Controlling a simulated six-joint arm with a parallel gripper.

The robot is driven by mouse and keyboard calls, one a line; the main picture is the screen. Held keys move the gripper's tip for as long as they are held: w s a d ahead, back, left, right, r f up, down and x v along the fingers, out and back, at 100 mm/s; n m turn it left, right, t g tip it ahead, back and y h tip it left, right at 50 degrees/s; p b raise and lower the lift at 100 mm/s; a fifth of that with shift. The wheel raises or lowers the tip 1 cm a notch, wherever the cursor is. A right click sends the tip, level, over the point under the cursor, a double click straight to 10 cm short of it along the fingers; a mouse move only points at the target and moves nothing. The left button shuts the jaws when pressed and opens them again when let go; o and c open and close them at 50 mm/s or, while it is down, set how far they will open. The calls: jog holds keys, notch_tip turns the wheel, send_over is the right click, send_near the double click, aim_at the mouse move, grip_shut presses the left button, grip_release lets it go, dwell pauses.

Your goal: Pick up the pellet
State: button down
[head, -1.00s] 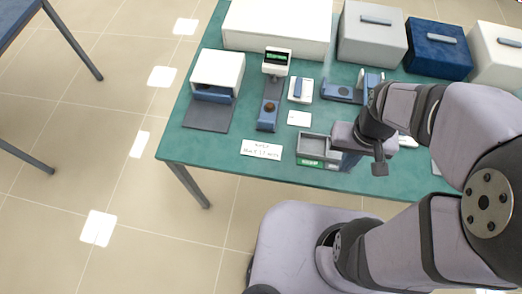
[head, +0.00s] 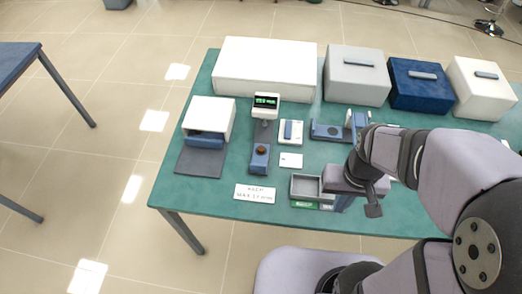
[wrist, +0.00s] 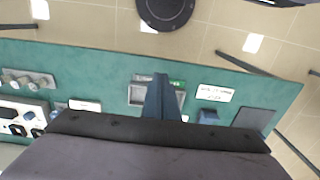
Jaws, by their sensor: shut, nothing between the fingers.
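A small brown round piece, which looks like the pellet (head: 261,150), rests on a blue stand (head: 259,163) below a small green-lit display (head: 266,100). My gripper (head: 373,209) is to the right of the pellet and apart from it, near the table's front edge beside an open grey tray (head: 305,187). In the wrist view my gripper (wrist: 161,77) shows as dark blue fingers close together, with nothing seen between them. I cannot make out the pellet in the wrist view.
The green table (head: 225,205) bears a white open-fronted box (head: 209,115), a long white box (head: 265,68) and several furnace-like boxes at the back. A white label card (head: 254,192) lies at the front. A blue fixture (head: 331,131) stands beyond my gripper.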

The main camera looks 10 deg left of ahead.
jog(key=c, duration=1.5)
grip_release()
jog(key=shift+o, duration=0.2)
jog(key=n+t+y+b, duration=0.15)
jog(key=t+b, duration=0.25)
jog(key=b, duration=0.7)
send_near(261, 149)
jog(key=a, duration=0.1)
jog(key=shift+w+a+f+n+h+p, duration=0.15)
jog(key=shift+w+f+n+p, duration=0.15)
jog(key=shift+f, duration=0.35)
jog(key=shift+w+a+f+n+h+p, duration=0.15)
jog(key=shift+w+f, duration=0.2)
jog(key=shift+f, duration=0.25)
jog(key=shift+d+f, duration=0.15)
